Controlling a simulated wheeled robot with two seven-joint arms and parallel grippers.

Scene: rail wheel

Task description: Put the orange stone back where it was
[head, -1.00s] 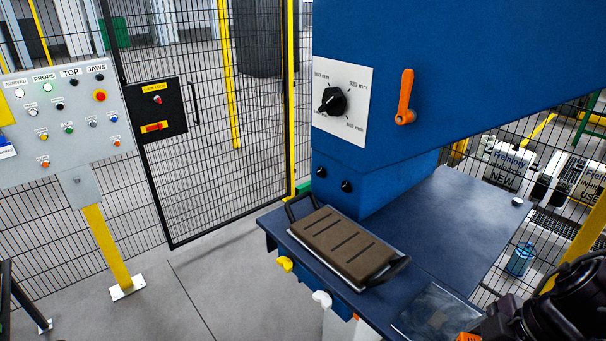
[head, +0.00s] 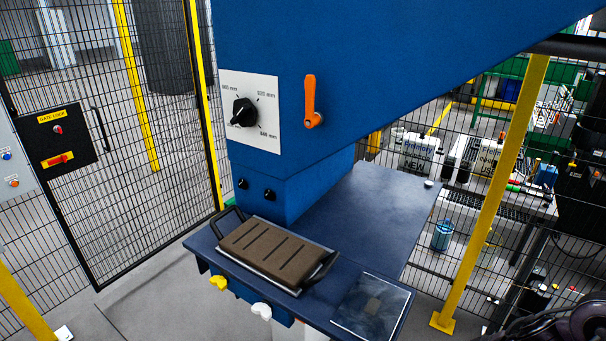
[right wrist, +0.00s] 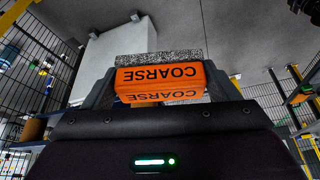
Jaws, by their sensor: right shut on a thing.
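The orange stone (right wrist: 160,78) shows in the right wrist view, with "COARSE" printed on its faces, upside down in this picture, and a speckled grey layer along its top edge. My right gripper (right wrist: 160,92) is shut on it, one finger at each side. In the head view only a dark part of my right arm shows in the bottom right corner; the stone is not visible there. My left gripper is in neither view.
A brown slotted block (head: 275,250) sits in a handled tray on the bench. Yellow (head: 218,283) and white (head: 262,310) knobs stick out at its front. The blue machine (head: 300,90) stands above. Mesh fence and a yellow post (head: 490,200) stand around. The bench's back right is mostly bare.

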